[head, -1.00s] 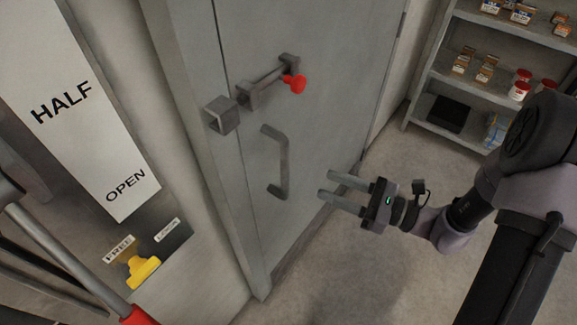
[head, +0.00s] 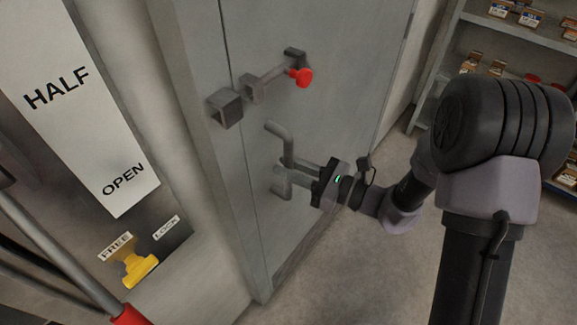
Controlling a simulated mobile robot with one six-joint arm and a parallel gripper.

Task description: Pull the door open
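The grey door (head: 330,100) looks closed against its frame. It has a grey bar handle (head: 287,150) below a slide bolt (head: 268,82) with a red knob (head: 301,77). The bolt's bar ends at its bracket, with a gap to the square block (head: 226,109) on the frame. My gripper (head: 289,174) is at the lower part of the handle, its two fingers apart with the handle bar at their tips. The fingers partly hide the bar, and I cannot tell whether they touch it.
A panel at left reads HALF and OPEN (head: 75,110). Below it a yellow lever (head: 138,268) sits at the FREE label, beside a LOCK label. Shelves (head: 510,40) with small boxes stand at upper right. Bare floor (head: 350,265) lies in front of the door.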

